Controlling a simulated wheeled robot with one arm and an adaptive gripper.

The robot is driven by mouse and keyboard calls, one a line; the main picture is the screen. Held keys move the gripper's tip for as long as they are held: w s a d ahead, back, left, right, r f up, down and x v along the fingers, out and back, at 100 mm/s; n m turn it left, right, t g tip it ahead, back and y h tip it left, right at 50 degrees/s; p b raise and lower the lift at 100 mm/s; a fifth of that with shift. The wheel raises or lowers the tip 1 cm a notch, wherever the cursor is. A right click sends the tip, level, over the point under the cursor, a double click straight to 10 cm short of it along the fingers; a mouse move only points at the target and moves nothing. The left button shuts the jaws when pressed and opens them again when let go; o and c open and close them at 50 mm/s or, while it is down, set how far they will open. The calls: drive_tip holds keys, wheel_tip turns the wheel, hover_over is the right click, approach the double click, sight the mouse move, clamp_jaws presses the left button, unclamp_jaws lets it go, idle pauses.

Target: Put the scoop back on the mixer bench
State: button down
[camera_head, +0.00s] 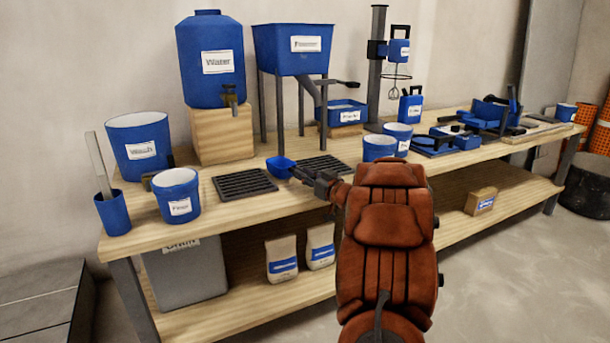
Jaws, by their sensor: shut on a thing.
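The blue scoop (280,167) is at my gripper's tip, low over or on the bench top between two dark grates. My gripper (298,173) is shut on the scoop's handle end, which the fingers mostly hide. I cannot tell if the scoop touches the bench. The long wooden mixer bench (236,208) runs along the wall. The mixer (398,52) with its whisk hangs on a dark stand toward the back.
Left and right grates (244,184) (324,165) flank the scoop. A hopper (292,50) stands behind it. A water tank (210,60), a wash bucket (138,145) and a smaller bucket (177,197) stand left. More blue buckets (379,148) stand right. Bags (282,259) sit on the lower shelf.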

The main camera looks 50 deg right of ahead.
drive_tip(key=shift+f, duration=0.3)
drive_tip(key=c, duration=0.9)
unclamp_jaws()
drive_tip(key=shift+f, duration=0.1)
drive_tip(key=shift+s+a+f, duration=0.1)
drive_tip(key=shift+s+a, duration=0.1)
drive_tip(key=shift+s, duration=1.8)
drive_tip(key=shift+s+a+r, duration=0.1)
drive_tip(key=shift+s+a, duration=0.05)
drive_tip(key=shift+s, duration=1.8)
drive_tip(key=shift+s+a+f, duration=0.1)
drive_tip(key=shift+s+a, duration=0.1)
drive_tip(key=shift+s, duration=1.8)
